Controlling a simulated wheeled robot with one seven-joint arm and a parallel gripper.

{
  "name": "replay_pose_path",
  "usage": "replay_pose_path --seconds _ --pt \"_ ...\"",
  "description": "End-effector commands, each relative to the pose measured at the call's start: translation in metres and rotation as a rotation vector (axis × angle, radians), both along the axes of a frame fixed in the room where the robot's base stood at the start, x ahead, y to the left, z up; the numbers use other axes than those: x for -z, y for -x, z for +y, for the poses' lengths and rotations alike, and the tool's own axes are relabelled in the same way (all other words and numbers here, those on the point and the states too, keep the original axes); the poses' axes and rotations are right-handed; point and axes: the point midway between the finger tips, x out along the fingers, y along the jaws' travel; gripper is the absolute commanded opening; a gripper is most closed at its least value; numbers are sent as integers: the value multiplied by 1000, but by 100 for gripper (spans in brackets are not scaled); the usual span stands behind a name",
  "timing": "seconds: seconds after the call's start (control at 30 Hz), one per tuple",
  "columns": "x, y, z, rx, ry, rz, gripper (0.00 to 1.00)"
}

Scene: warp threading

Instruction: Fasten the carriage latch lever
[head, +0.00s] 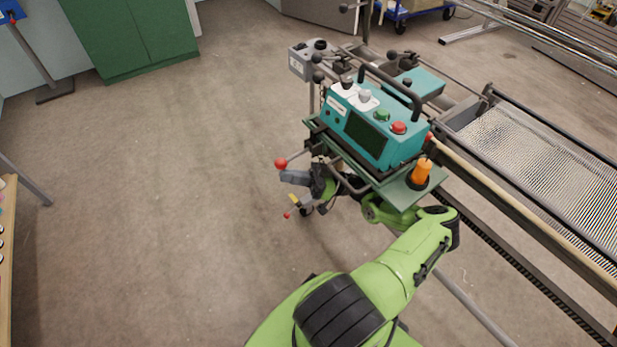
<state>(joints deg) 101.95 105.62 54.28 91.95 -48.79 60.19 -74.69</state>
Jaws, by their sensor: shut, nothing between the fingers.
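The teal carriage (367,125) with its control box stands on the machine's rails, right of the picture's middle. A lever with a red ball knob (281,163) sticks out to the left of the carriage; it looks like the latch lever. A smaller lever with a yellow part and a red tip (292,206) hangs lower, so I cannot be sure which one is the latch. My green arm reaches under the carriage's front shelf. My gripper (288,177) is shut and empty, close below the red knob. I cannot tell whether it touches the lever.
An orange bottle-like object (421,172) stands on the carriage's shelf, above my arm. The long loom bed (540,165) with its threads and rails fills the right. A green cabinet (130,35) stands at the back left. The floor left of the carriage is clear.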

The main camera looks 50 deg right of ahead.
Motion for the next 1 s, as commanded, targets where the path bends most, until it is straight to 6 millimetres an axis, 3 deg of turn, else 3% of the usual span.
replay_pose_path --seconds 0.43,0.8,1.0 --pt "-1 4 -6 6 0 -13 0" --pt "35 56 -65 9 0 -8 0" --pt "44 72 -83 3 0 -2 0"
